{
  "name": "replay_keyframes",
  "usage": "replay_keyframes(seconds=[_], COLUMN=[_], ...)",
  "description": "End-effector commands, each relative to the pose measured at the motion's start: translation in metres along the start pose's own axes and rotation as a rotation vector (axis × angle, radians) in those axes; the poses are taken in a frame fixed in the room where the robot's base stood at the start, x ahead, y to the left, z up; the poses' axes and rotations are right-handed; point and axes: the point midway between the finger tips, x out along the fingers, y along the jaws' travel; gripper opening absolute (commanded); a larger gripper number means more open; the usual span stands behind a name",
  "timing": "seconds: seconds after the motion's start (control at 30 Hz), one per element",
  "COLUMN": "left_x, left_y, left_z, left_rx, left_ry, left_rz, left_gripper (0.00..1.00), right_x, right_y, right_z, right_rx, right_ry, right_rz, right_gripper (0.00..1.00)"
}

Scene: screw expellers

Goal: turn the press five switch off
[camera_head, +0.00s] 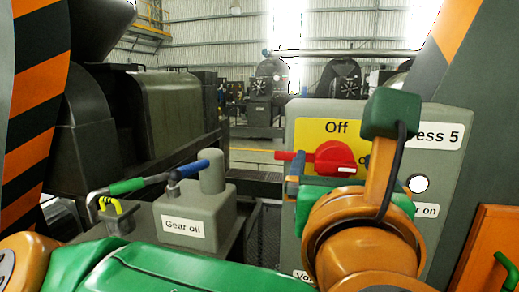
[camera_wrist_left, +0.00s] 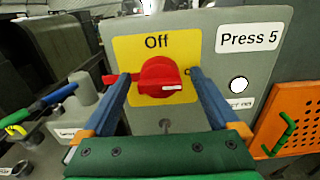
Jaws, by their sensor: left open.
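The press five switch is a red rotary knob (camera_head: 333,158) on a yellow plate (camera_head: 322,130) marked "Off", set in a grey panel labelled "Press 5" (camera_head: 449,136). In the left wrist view the red knob (camera_wrist_left: 160,77) sits between the two blue fingers of my left gripper (camera_wrist_left: 155,80), with gaps showing on both sides. Its white mark points to the right, and a red handle end sticks out left. My left gripper (camera_head: 330,172) is open in front of the plate. My wrist hides part of the plate in the head view. My right gripper is not in view.
A round white light (camera_wrist_left: 238,85) is on the panel's right.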

Motion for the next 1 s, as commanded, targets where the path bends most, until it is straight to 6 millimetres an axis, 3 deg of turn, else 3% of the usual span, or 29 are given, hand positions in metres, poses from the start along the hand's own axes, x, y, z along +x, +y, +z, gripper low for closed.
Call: replay_keyframes(seconds=[0.17, 0.4, 0.5, 0.77, 1.0], left_x=[0.0, 0.0, 0.0, 0.0, 0.0], left_y=[0.0, 0.0, 0.0, 0.0, 0.001], left_z=[-0.001, -0.001, -0.001, -0.002, -0.004], left_rx=[-0.001, -0.001, -0.001, -0.04, -0.19], left_ry=[0.0, 0.0, 0.0, -0.001, -0.001], left_rz=[-0.001, -0.001, -0.001, -0.002, -0.001], left_gripper=[0.95, 0.3, 0.1, 0.1, 0.1], right_x=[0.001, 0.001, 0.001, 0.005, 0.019], right_y=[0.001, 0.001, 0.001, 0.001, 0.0], right_z=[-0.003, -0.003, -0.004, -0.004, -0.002], right_rx=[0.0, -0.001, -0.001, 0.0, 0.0], right_ry=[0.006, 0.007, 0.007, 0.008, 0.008], right_rz=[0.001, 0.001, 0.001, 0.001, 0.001], right_gripper=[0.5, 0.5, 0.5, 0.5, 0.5])
